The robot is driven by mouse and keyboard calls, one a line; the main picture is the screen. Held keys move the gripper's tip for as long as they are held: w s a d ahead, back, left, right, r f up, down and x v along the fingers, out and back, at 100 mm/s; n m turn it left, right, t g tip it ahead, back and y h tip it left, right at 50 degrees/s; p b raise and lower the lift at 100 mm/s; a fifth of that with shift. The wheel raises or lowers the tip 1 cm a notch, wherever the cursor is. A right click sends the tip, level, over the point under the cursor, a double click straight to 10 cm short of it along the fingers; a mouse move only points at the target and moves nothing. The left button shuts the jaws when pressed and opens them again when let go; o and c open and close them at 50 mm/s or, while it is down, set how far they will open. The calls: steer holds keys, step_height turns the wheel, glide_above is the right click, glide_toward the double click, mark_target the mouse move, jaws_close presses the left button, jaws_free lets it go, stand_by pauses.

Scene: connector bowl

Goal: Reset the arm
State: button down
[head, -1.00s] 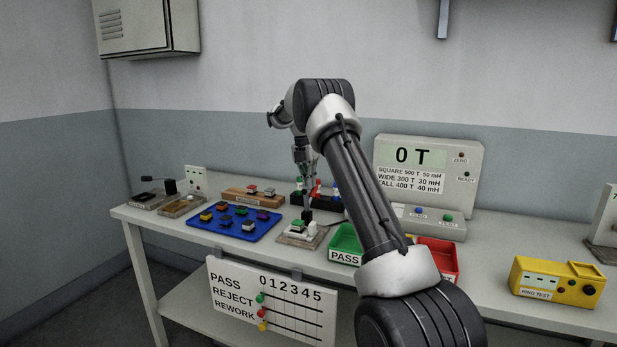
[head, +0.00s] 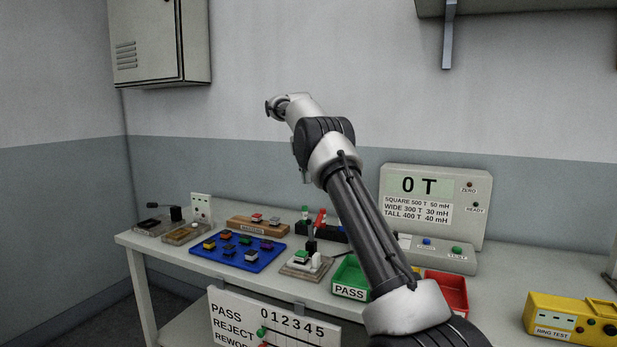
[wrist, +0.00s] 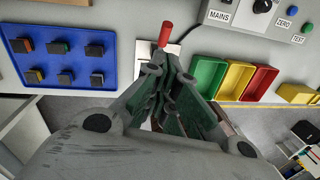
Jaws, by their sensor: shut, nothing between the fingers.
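My gripper (wrist: 168,88) shows in the wrist view with its fingers drawn together and nothing between them. It is above the bench, pointing towards the small fixture with a red handle (wrist: 165,33). In the head view my arm reaches up and back over the bench, with its wrist raised in front of the wall. The fingers are hidden there or too small to tell. The same fixture (head: 307,262) stands on the bench below the arm, with a green-topped part on it.
The blue tray (head: 213,254) holds several coloured parts. A wooden block (head: 258,229) is behind it. The green PASS bin (head: 349,290) and red bin (head: 447,290) stand right of the fixture. The counter display (head: 432,240), yellow ring tester (head: 570,318) and wall cabinet (head: 160,45) surround the bench.

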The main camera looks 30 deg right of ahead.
stand_by(0.6)
step_height(320, 180, down, 7)
steer(key=m, duration=1)
steer(key=s+a+r+m+t, duration=0.1)
steer(key=s+a+m, duration=0.3)
steer(key=s, duration=1.2)
steer(key=s+a+r+m+t, duration=0.2)
steer(key=s+a+m, duration=0.2)
steer(key=s, duration=1.2)
steer(key=s+a+r+m+t+y, duration=0.1)
steer(key=s+a+m, duration=0.3)
steer(key=s, duration=1.1)
steer(key=shift+s+r+m+t, duration=0.4)
steer(key=shift+r+m+t, duration=0.15)
steer(key=shift+m+t, duration=0.35)
